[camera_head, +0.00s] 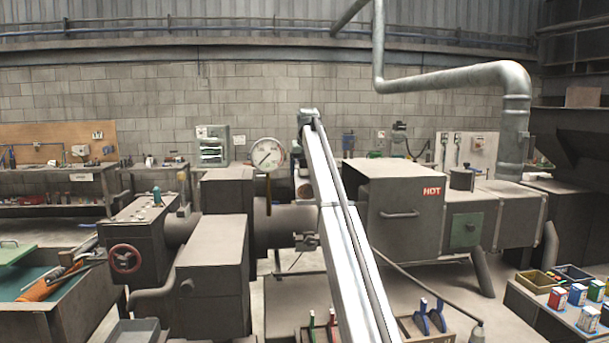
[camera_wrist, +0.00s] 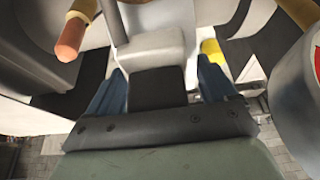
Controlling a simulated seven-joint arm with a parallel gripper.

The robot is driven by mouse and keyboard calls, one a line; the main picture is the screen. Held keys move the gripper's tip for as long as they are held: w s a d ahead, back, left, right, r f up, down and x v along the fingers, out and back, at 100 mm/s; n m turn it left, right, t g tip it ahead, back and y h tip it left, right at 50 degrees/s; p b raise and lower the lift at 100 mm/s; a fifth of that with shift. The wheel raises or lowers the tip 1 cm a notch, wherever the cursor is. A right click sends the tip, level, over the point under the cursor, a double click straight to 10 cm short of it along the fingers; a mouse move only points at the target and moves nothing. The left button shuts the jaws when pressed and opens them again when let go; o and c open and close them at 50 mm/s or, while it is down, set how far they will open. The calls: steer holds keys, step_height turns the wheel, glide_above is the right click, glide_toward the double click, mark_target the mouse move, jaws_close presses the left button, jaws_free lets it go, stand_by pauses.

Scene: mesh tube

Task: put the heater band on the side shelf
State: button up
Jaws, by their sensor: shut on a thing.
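In the wrist view my gripper (camera_wrist: 160,88) has two blue fingers, one on each side of a grey block (camera_wrist: 157,50) with a dark near face, and is shut on it. I cannot tell from this close view whether this block is part of the heater band. In the head view my white arm reaches up from the bottom centre, and I cannot make out the fingers there. A low stand (camera_head: 535,312) with bins and small boxes is at the lower right; I cannot tell whether it is the side shelf.
A dark machine with a horizontal barrel (camera_head: 284,228) lies beyond my arm. A dial gauge (camera_head: 267,155) stands above it. A dark cabinet marked HOT (camera_head: 395,215) is right of my arm. A tray with blue-handled tools (camera_head: 430,316) is at the bottom.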

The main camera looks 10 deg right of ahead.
steer(key=shift+r, duration=3.35)
